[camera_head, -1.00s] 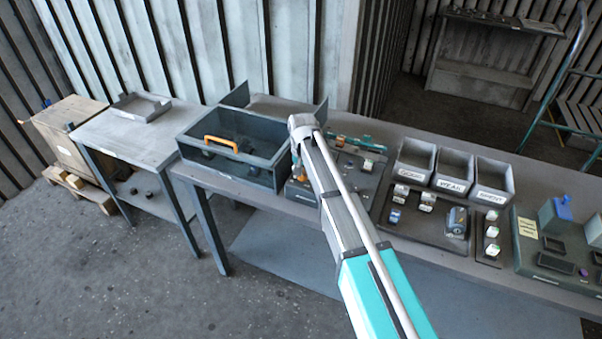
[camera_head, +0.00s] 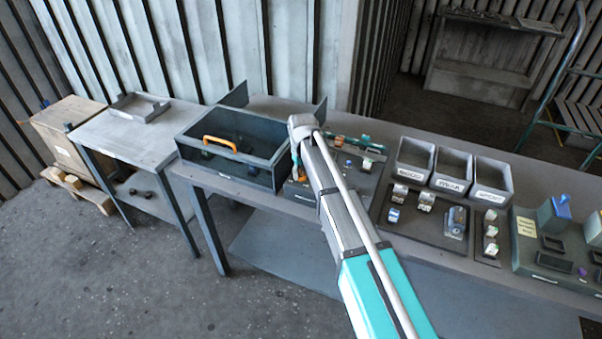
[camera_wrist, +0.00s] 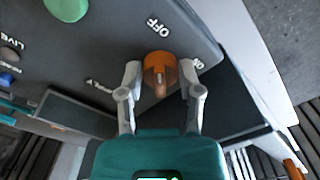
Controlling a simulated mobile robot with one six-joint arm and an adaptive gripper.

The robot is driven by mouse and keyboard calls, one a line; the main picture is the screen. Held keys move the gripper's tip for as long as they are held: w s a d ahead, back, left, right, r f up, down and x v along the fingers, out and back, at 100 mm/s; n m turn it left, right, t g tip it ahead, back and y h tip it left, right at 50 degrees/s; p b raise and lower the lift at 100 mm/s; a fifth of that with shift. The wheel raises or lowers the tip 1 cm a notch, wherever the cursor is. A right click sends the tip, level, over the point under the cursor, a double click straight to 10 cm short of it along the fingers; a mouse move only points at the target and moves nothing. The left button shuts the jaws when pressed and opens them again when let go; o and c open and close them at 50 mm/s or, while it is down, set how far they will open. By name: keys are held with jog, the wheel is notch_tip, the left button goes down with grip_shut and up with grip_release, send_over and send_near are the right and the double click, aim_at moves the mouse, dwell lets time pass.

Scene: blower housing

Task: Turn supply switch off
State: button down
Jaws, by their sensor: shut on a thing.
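The supply switch is an orange rotary knob (camera_wrist: 160,68) on a dark grey panel (camera_wrist: 110,45) in the wrist view. An "OFF" label is printed just above and left of it. Another label to its right is partly covered by my finger, and a label at lower left looks like "SUPPLY". My gripper (camera_wrist: 160,88) has its two grey fingers on either side of the knob, shut on it.
To the right are three labelled bins (camera_head: 453,170) and a tray of small parts (camera_head: 400,232). A green button (camera_wrist: 67,8) and a blue button (camera_wrist: 5,80) sit on the panel.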

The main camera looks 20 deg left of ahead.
jog(key=shift+c, duration=1.3)
grip_release()
